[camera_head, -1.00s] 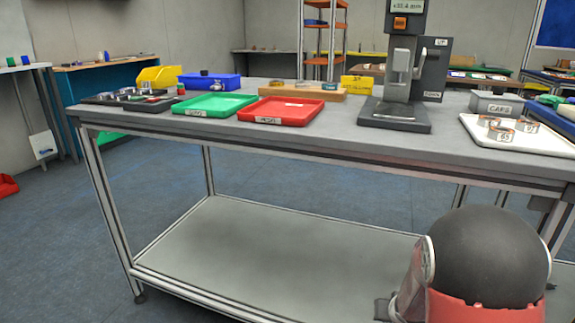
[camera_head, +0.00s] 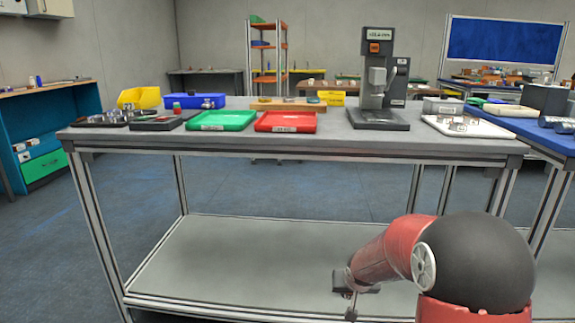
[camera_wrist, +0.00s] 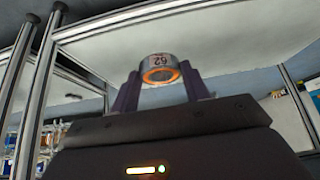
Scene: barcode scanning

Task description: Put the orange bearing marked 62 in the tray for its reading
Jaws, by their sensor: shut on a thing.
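In the wrist view my gripper (camera_wrist: 161,87) is shut on the orange bearing marked 62 (camera_wrist: 159,60). In the head view my arm is low in front of the bench, and the bearing cannot be made out there. A green tray (camera_head: 221,121) and a red tray (camera_head: 287,122) lie side by side on the bench. Their front labels are too small to read. The grey gauge (camera_head: 378,85) stands right of them, with a display too blurred to read.
The grey bench (camera_head: 300,142) has an open lower shelf (camera_head: 240,255). A white tray (camera_head: 467,127) with rings is at its right end. Dark trays (camera_head: 157,124), a blue bin (camera_head: 193,101) and a yellow bin (camera_head: 138,98) are at the left. Bare bench lies along the front edge.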

